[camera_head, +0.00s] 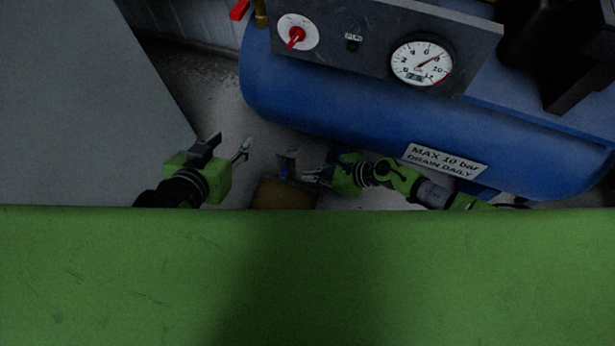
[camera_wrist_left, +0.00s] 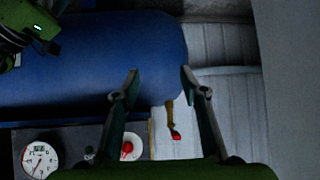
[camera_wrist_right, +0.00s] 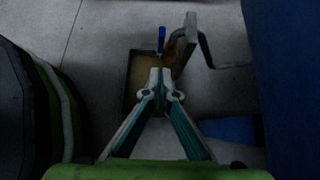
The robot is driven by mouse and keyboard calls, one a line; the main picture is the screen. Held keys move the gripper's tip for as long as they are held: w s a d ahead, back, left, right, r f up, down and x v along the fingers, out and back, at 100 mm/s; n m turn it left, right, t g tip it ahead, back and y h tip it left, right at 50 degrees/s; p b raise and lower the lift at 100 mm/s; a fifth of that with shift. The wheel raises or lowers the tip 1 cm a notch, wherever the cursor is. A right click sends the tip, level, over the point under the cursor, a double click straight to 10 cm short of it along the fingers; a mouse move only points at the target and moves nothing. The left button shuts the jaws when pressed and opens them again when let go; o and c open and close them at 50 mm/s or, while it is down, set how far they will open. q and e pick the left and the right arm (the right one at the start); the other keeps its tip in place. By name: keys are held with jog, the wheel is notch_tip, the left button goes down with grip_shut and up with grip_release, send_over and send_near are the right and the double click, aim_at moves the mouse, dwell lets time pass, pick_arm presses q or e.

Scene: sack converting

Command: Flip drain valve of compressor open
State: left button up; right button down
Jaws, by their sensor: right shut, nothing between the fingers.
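The blue compressor tank (camera_head: 330,95) carries a label reading "MAX 10 bar DRAIN DAILY" (camera_head: 445,160). Low beside the tank, in the right wrist view, is a brass valve body (camera_wrist_right: 179,52) with an upright blue lever (camera_wrist_right: 161,40), which looks like the drain valve. The blue lever shows small in the head view (camera_head: 285,172). My right gripper (camera_head: 316,176) is shut and empty, to the right of the lever. In its wrist view, the fingertips (camera_wrist_right: 160,76) point at the lever, apparently apart from it. My left gripper (camera_head: 229,146) is open and empty, left of the valve.
A shallow tray (camera_wrist_right: 133,102) lies on the floor below the valve. A bent grey pipe (camera_wrist_right: 205,55) runs toward the tank. The panel (camera_head: 375,40) has a red knob (camera_head: 296,35) and a gauge (camera_head: 422,63). A red-handled brass valve (camera_wrist_left: 176,134) hangs at the tank's end.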

pick_arm(q)
jog(key=s+a+f+g+y+p, duration=0.1)
jog(key=s+a+f+g+p, duration=0.1)
jog(key=s, duration=0.4)
jog(key=s+a+f+g+p, duration=0.2)
jog(key=s+f+g+p, duration=0.1)
jog(key=s+g, duration=0.2)
jog(key=shift+s+f+y, duration=0.15)
jog(key=shift+s+y, duration=0.25)
jog(key=shift+s, duration=0.45)
pick_arm(e)
jog(key=s+d+r, duration=0.1)
jog(key=d+r, duration=0.3)
jog(key=r, duration=0.5)
jog(key=shift+s+d, duration=0.15)
jog(key=shift+s, duration=0.1)
pick_arm(q)
jog(key=shift+a, duration=0.1)
